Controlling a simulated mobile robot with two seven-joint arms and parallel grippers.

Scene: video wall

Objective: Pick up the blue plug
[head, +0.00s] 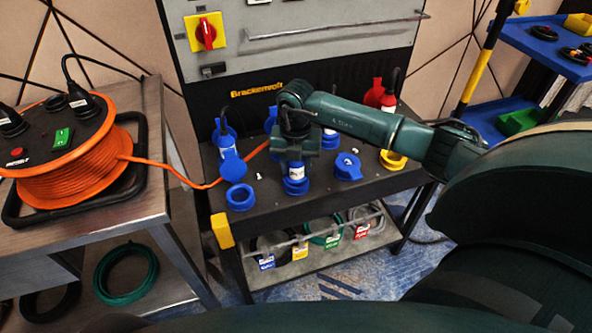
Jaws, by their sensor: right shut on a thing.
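My right gripper (296,166) reaches in from the right and points down over the dark cart top. It is shut on a blue plug (296,184) with a white label; the fingers cover its upper part. I cannot tell whether the plug touches the cart top. Another blue piece (271,118) is partly hidden behind the gripper. My left gripper is not in view.
Red connectors (374,94) and a yellow one (393,160) stand on the cart's right side. An orange cable reel (65,165) sits on a metal table at left, its cable (175,172) running onto the cart. A grey panel (290,45) rises behind.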

